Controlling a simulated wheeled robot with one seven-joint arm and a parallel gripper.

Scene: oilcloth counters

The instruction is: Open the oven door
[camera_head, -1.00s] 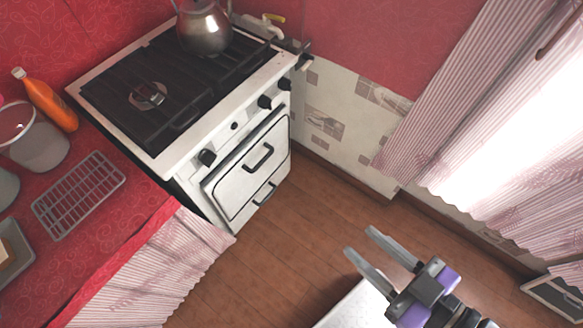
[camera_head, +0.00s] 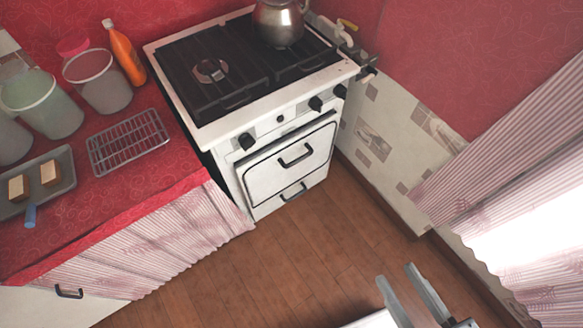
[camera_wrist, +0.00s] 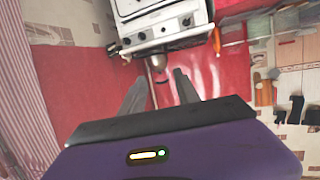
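The white stove's oven door (camera_head: 291,164) is shut in the head view, with a dark bar handle (camera_head: 295,155) on its front. A second dark handle (camera_head: 293,192) sits on the panel below it. My gripper (camera_head: 402,282) is open and empty at the bottom right, well apart from the stove, over the floor. In the wrist view my gripper's two fingers (camera_wrist: 164,88) are spread with nothing between them. The stove (camera_wrist: 158,22) shows at the top of that view, apart from the fingers.
A kettle (camera_head: 279,22) stands on the stove top. The red counter on the left holds a wire rack (camera_head: 128,141), a tray (camera_head: 66,170), an orange bottle (camera_head: 126,54) and buckets. The wooden floor (camera_head: 262,262) before the stove is clear. A pink curtain (camera_head: 500,150) hangs at right.

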